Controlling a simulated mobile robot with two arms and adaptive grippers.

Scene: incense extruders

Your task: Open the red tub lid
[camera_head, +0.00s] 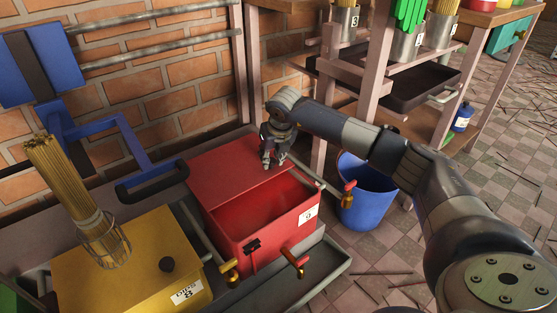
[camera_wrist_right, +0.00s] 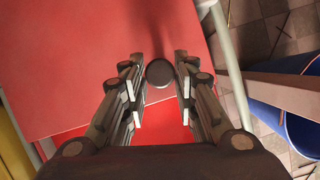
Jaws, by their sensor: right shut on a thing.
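The red tub (camera_head: 278,243) stands right of the yellow tub, with a numbered white label on its front. Its red lid (camera_head: 222,165) covers the back part, and the front part of the tub is open, showing the red inside. The lid also fills much of the right wrist view (camera_wrist_right: 95,60). My right gripper (camera_head: 273,164) is at the lid's right side, shut on the lid's dark round knob (camera_wrist_right: 160,73), which shows between its fingers. The knob is hidden by the gripper in the head view. My left gripper is not in view.
The yellow tub (camera_head: 110,265) holds a bundle of incense sticks (camera_head: 62,180) in a wire holder. A blue lever (camera_head: 125,140) rises behind it. A blue bucket (camera_head: 365,200) stands on the floor to the right. Wooden posts and a brick wall stand behind the tubs.

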